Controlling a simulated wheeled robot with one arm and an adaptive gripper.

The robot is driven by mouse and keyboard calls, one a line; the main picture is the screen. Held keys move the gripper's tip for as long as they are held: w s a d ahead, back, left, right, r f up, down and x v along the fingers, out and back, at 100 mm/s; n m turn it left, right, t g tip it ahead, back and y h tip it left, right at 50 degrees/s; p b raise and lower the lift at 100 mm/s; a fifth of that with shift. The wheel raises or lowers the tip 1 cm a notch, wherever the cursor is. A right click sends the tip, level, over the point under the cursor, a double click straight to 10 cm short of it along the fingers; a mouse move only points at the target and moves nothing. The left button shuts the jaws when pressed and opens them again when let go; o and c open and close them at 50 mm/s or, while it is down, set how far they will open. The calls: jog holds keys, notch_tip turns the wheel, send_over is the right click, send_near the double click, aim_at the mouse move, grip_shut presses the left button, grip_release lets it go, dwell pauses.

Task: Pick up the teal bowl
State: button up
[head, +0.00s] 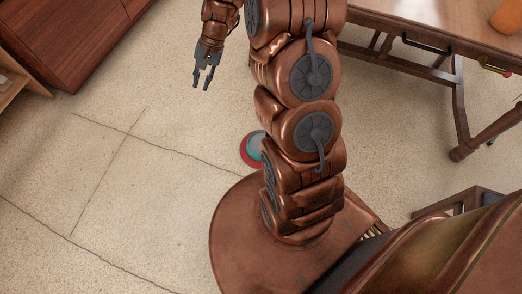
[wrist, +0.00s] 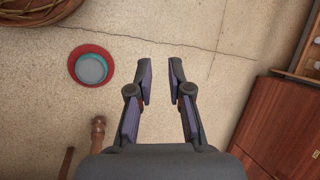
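The teal bowl (wrist: 91,69) sits inside a wider red dish (wrist: 75,54) on the floor, in the upper left of the wrist view. In the head view the teal bowl (head: 254,143) and the red dish (head: 246,153) show beside my base, with their right side hidden by my arm. My gripper (head: 204,80) hangs apart from them, toward the upper left of the head view. In the wrist view my gripper (wrist: 160,72) has its two fingers spread with nothing between them, to the right of the bowl.
A reddish-brown wooden cabinet (head: 75,45) stands at the upper left of the head view, with a lighter shelf (head: 15,95) beside it. A wooden table (head: 400,20) with drawers and an orange object (head: 508,16) is at the upper right. The tiled floor between is clear.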

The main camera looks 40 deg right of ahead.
jog(key=w+d+f+m+t+b, duration=0.1)
jog(key=w+d+f+m+b, duration=0.15)
jog(key=f, duration=0.55)
jog(key=w+d+f+m+b, duration=0.1)
jog(key=w+d+f+b, duration=0.2)
jog(key=f, duration=0.5)
jog(key=m+t+h+b, duration=0.1)
jog(key=m+t+b, duration=0.1)
jog(key=m+b, duration=0.7)
send_near(254, 135)
jog(key=shift+w+a+f+n+b, duration=0.35)
jog(key=shift+w+f+n+b, duration=0.2)
jog(key=shift+w+n+b, duration=0.3)
jog(key=shift+s+a+f+b, duration=0.15)
jog(key=shift+f+b, duration=0.15)
jog(key=shift+f, duration=0.45)
jog(key=shift+s+b+x, duration=0.1)
jog(key=shift+b+x, duration=0.65)
jog(key=shift+x, duration=0.9)
jog(key=shift+s+b+x, duration=0.15)
jog(key=shift+b+x, duration=0.55)
jog(key=shift+x, duration=1)
grip_shut()
